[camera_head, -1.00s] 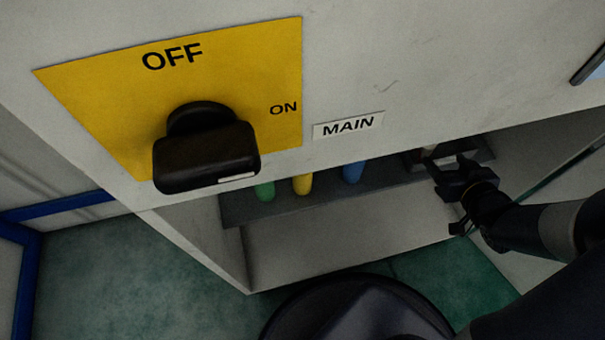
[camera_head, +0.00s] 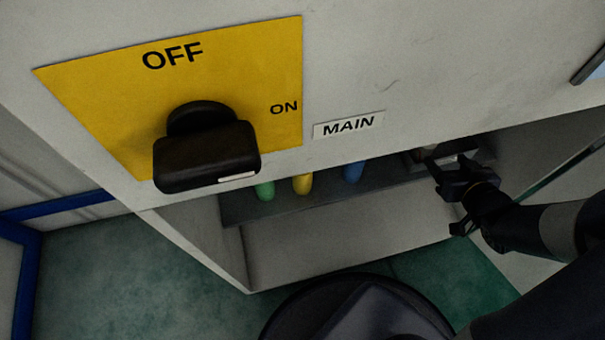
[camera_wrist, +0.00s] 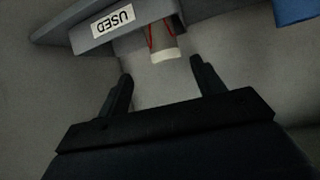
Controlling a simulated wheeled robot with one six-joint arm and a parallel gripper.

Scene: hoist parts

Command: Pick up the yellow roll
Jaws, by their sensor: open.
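The yellow roll (camera_head: 302,184) stands on a dark shelf (camera_head: 330,192) under the cabinet front in the head view, between a green roll (camera_head: 265,191) and a blue roll (camera_head: 353,172). Its upper part is hidden by the cabinet front. My gripper (camera_head: 447,195) is at the right end of the shelf, well to the right of the yellow roll. In the wrist view my gripper (camera_wrist: 162,92) is open, with nothing between its fingers. The yellow roll does not show in the wrist view.
A blue object (camera_wrist: 296,10) is at top right. A black switch handle (camera_head: 206,155) juts from the yellow OFF/ON plate (camera_head: 100,95).

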